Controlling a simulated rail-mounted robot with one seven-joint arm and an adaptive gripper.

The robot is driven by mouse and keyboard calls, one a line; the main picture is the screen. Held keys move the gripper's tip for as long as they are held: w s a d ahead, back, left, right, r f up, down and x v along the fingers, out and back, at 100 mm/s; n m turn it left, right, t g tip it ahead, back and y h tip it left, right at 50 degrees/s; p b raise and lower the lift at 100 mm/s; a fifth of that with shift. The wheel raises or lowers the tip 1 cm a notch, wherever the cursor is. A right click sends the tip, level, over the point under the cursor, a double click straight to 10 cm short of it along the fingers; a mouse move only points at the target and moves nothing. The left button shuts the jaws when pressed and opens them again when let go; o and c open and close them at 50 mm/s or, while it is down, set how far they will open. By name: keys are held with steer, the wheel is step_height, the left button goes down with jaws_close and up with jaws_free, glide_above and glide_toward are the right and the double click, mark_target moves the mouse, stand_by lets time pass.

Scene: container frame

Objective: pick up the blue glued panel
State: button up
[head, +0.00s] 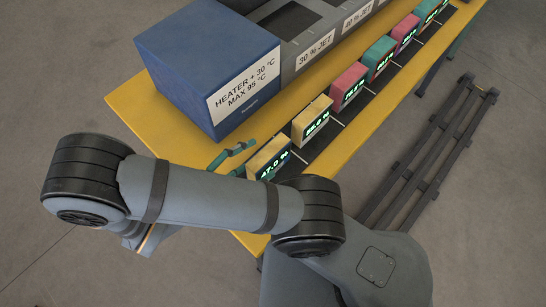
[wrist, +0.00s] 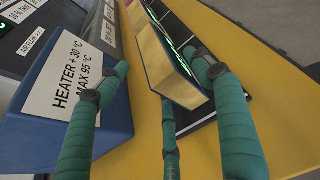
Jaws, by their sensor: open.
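I cannot clearly pick out a blue glued panel. The nearest upright panel (head: 269,156) is yellow, with a dark display reading about 47.0 %. In the wrist view this yellow panel (wrist: 170,68) shows a blue strip along its left edge. My gripper (head: 236,160) has green-wrapped fingers and is open, just left of the near panel in the head view. In the wrist view my gripper (wrist: 160,75) has fingers on both sides of the panel's near end and a third finger below it. It appears empty; I cannot tell whether any finger touches the panel.
A blue heater box (head: 205,60) stands left of the panel row, close to my fingers; its labelled face also shows in the wrist view (wrist: 70,85). Several red, teal and yellow panels continue along the yellow table (head: 120,90). A dark rack (head: 430,150) lies right.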

steer(key=shift+s+d+p+x, duration=0.1)
steer(key=shift+p+x, duration=0.1)
steer(key=shift+x, duration=1.15)
steer(key=shift+s+d+p+x, duration=0.15)
steer(key=shift+p+x, duration=0.05)
steer(key=shift+x, duration=1.15)
steer(key=shift+f, duration=0.1)
steer(key=shift+c, duration=1.4)
steer(key=c, duration=1.1)
